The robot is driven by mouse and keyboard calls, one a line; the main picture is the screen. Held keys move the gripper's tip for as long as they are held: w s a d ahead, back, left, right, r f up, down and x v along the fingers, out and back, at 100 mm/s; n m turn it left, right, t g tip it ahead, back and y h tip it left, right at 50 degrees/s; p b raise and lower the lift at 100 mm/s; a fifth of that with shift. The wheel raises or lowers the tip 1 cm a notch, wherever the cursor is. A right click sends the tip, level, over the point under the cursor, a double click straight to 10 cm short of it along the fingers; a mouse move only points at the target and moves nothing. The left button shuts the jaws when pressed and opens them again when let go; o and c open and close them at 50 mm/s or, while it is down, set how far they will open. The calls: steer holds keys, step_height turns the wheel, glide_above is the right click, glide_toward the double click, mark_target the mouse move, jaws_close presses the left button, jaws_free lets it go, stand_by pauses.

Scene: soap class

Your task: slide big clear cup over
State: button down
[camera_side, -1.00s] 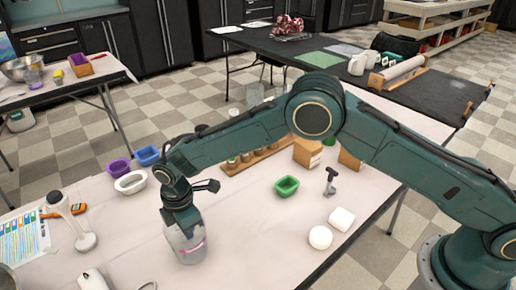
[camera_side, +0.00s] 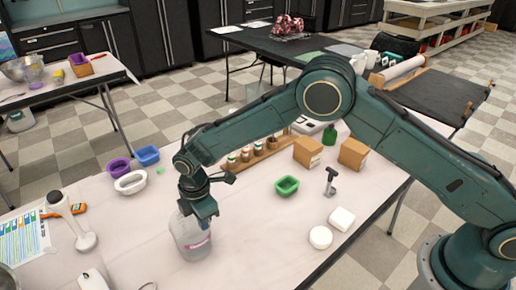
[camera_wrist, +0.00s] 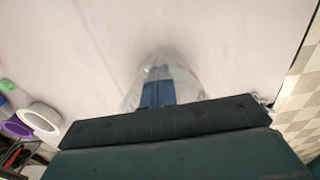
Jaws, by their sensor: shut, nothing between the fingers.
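My gripper (camera_side: 203,213) is shut and empty, pointing down at the cup's upper right side. It overlaps the rim in the side view, and I cannot tell whether it touches the cup. In the wrist view the clear cup (camera_wrist: 183,78) shows faintly beyond the dark gripper body, with a blue patch in front of or inside it.
A green dish (camera_side: 287,187), a black T-shaped tool (camera_side: 330,182) and white soap pieces (camera_side: 320,237) lie to the right. White (camera_side: 130,182), purple (camera_side: 119,167) and blue (camera_side: 147,155) dishes stand behind left. A wooden rack (camera_side: 262,152) and boxes (camera_side: 308,152) stand behind.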

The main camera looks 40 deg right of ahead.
steer(key=d, duration=1.8)
steer(key=shift+d, duration=0.4)
steer(key=shift+a, duration=1.95)
step_height(320, 180, up, 10)
steer(key=shift+r, duration=0.1)
